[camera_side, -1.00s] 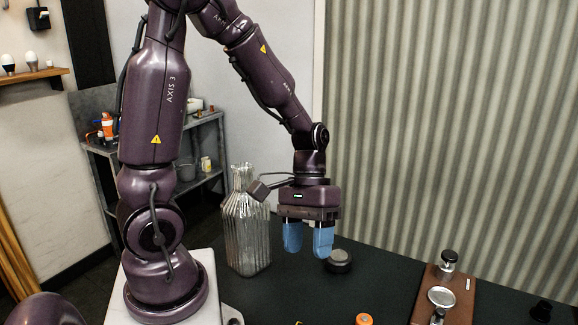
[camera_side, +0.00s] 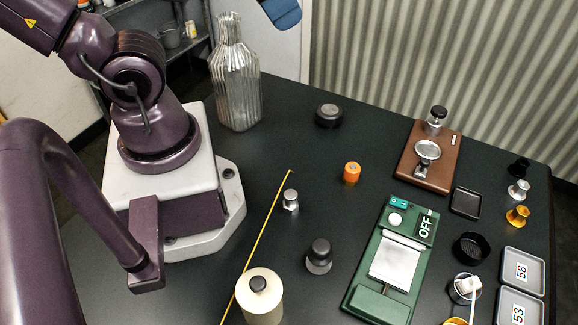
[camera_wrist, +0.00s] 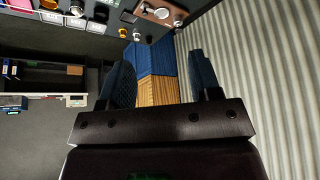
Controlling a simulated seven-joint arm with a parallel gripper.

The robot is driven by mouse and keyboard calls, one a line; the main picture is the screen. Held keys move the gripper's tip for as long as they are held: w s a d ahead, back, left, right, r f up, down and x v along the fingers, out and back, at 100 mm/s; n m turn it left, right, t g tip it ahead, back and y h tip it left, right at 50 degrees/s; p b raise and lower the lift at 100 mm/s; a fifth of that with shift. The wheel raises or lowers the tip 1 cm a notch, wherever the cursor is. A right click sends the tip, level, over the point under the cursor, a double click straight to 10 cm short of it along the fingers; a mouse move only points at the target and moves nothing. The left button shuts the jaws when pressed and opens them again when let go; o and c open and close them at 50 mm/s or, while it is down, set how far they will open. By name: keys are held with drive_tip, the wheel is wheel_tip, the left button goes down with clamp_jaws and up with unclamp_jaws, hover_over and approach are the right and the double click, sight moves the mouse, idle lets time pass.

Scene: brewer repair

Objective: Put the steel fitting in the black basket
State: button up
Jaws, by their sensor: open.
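A small steel fitting (camera_side: 518,190) stands upright near the right edge of the dark table in the side view, between a black one (camera_side: 520,166) and a brass one (camera_side: 517,216) of similar shape. The round black basket (camera_side: 472,248) sits lower left of them, upright and apparently empty. My gripper (camera_wrist: 162,78) shows two blue fingers spread apart with nothing between them in the wrist view. In the side view only a blue fingertip (camera_side: 281,12) shows at the top edge, high above the table and far from the fitting.
A green scale (camera_side: 397,257) reading OFF and a brown board (camera_side: 429,157) stand left of the basket. A black tray (camera_side: 466,202), a steel basket (camera_side: 465,288) and numbered grey trays (camera_side: 522,270) surround it. A tall glass bottle (camera_side: 236,90) stands at the back left.

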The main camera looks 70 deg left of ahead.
drive_tip(key=m+g+y, duration=0.2)
drive_tip(key=m+g, duration=0.6)
drive_tip(key=m, duration=0.1)
hover_over(291, 194)
drive_tip(key=w+d, duration=0.1)
drive_tip(key=w, duration=0.1)
wheel_tip(291, 194, down, 27)
drive_tip(key=shift+s+x, duration=0.2)
drive_tip(key=shift+x, duration=1.25)
drive_tip(key=shift+s+x, duration=0.15)
drive_tip(key=shift+x, duration=1.25)
drive_tip(key=shift+d, duration=0.1)
drive_tip(key=shift+r, duration=0.1)
clamp_jaws()
drive_tip(key=shift+r, duration=0.1)
